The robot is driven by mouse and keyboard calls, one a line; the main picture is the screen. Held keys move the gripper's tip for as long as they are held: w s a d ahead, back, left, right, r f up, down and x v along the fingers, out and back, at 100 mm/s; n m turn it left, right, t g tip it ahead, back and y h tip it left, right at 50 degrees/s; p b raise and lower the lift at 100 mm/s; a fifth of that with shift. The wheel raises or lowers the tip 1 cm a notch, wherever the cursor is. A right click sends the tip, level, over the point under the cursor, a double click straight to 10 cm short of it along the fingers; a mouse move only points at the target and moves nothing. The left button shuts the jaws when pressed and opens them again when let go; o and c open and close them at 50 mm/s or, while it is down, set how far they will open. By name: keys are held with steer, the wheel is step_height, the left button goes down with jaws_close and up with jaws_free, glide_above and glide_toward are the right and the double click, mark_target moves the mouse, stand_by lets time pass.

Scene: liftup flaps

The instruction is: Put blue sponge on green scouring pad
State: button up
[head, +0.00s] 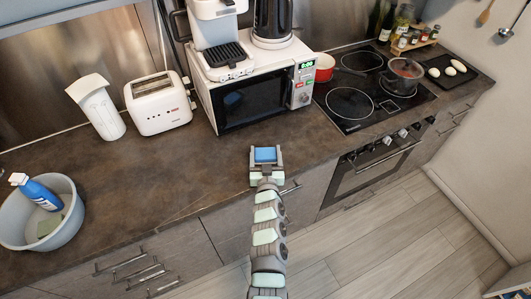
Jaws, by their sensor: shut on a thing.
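The blue sponge (265,154) is between the jaws of my gripper (266,152), which is shut on it. My gripper is over the front part of the brown counter, in front of the microwave; its exact height cannot be told. A dull green flat piece, which looks like the green scouring pad (49,227), lies in the grey-blue basin (68,233) at the far left. It is partly hidden by the blue spray bottle. My gripper is well to the right of the basin.
A blue spray bottle (38,192) stands in the basin. A white container (97,108), a toaster (159,104) and a microwave (253,98) with a coffee machine (219,38) on top line the back. The counter (150,175) between basin and gripper is clear.

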steer(key=o, duration=1.3)
steer(key=shift+f, duration=0.1)
steer(key=shift+s+r, duration=0.1)
steer(key=shift+r, duration=0.1)
